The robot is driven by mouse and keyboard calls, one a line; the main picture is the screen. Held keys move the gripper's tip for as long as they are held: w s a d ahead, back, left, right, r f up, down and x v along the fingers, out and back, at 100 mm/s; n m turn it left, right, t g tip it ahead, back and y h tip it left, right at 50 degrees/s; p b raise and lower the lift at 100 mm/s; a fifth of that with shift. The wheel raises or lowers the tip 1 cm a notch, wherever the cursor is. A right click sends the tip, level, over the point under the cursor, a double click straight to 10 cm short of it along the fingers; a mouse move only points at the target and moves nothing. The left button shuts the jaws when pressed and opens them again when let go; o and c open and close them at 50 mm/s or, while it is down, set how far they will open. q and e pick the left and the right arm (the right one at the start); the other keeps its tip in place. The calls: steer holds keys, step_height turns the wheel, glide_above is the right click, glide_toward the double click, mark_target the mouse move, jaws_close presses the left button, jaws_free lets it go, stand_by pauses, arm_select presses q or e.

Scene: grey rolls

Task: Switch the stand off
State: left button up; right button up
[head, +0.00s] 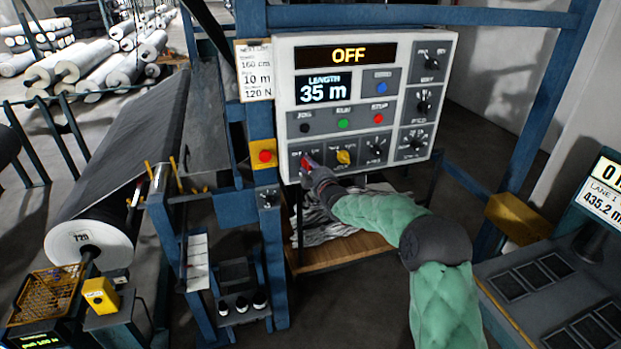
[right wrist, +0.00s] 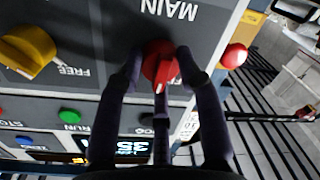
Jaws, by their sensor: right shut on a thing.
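The stand's control panel (head: 365,100) is a light box with a top display reading OFF and a length display reading 35 m. A red rotary knob (right wrist: 160,62) labelled MAIN sits at the panel's lower left. My right gripper (head: 308,165) is at that knob. In the right wrist view my right gripper (right wrist: 158,68) has its dark fingers closed around the red knob, one on each side. The knob's pointer shows between the fingers. In the head view the gripper mostly hides the knob. My left gripper is not in view.
A yellow knob (head: 344,157) is just right of the gripper, with black dials beyond. A red button on a yellow box (head: 264,156) is on the blue post to the left. Grey rolls (head: 90,250) lie at the left. Another screen (head: 604,190) stands at the right edge.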

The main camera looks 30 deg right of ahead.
steer(key=n+b, duration=0.2)
steer(key=shift+f+n, duration=0.2)
steer(key=shift+n, duration=0.1)
steer(key=shift+r+n+h+b, duration=0.1)
steer(key=shift+n+h+b, duration=0.2)
steer(key=shift+n+b, duration=0.5)
steer(key=shift+a+r+n+g, duration=0.1)
steer(key=shift+n+g, duration=0.2)
steer(key=shift+n, duration=1.9)
steer(key=o, duration=1.1)
steer(key=shift+h, duration=0.3)
steer(key=shift+o, duration=0.2)
